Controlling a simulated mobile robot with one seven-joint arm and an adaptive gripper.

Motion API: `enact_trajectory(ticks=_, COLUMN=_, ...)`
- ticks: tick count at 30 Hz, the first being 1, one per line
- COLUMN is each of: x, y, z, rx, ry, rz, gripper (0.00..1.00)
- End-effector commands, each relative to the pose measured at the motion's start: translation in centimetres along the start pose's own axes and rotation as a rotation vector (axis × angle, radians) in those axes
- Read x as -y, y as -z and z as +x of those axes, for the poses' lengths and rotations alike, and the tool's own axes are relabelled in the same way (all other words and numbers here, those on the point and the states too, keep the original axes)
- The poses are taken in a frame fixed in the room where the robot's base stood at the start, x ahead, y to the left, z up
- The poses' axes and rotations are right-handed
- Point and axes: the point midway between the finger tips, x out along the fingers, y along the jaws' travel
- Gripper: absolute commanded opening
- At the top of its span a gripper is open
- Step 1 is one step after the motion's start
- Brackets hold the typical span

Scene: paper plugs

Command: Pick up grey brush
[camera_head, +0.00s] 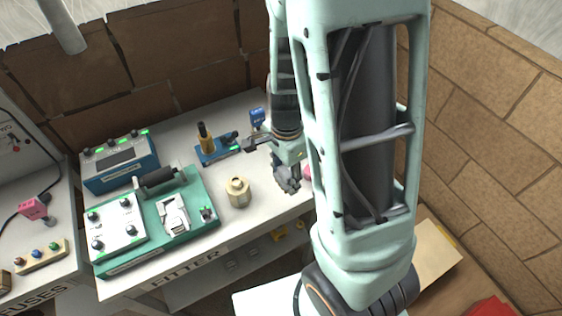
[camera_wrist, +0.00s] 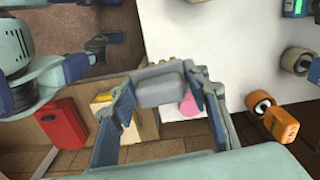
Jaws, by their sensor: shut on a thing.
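The grey brush (camera_wrist: 160,84) shows in the wrist view as a rounded grey block between the two blue fingers of my gripper (camera_wrist: 163,95). The fingers are shut on it, one at each side. In the head view my gripper (camera_head: 287,178) is over the right part of the white workbench, below my green arm. I cannot clearly tell the brush from the dark fingers there. The brush's underside is hidden.
A pink object (camera_wrist: 188,105) shows just beyond the brush. A beige round part (camera_head: 238,192) and a green device (camera_head: 160,222) stand on the white bench (camera_head: 275,207) to the left. A brick wall (camera_head: 490,130) is at the right.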

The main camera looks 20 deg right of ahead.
Motion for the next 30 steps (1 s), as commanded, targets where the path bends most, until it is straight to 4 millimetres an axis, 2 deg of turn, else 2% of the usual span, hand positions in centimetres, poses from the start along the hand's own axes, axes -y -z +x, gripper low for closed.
enact_trajectory(ticks=1, x=-0.9, y=-0.4, z=-0.7, rx=0.000, ry=0.003, rz=-0.001, gripper=0.17)
enact_trajectory(ticks=8, x=-4.3, y=-1.6, z=-2.1, rx=0.000, ry=0.004, rz=-0.002, gripper=0.17)
enact_trajectory(ticks=21, x=-6.0, y=-2.2, z=-2.7, rx=0.001, ry=0.004, rz=-0.001, gripper=0.17)
enact_trajectory(ticks=30, x=-6.3, y=-2.2, z=-2.9, rx=-0.001, ry=0.001, rz=-0.001, gripper=0.17)
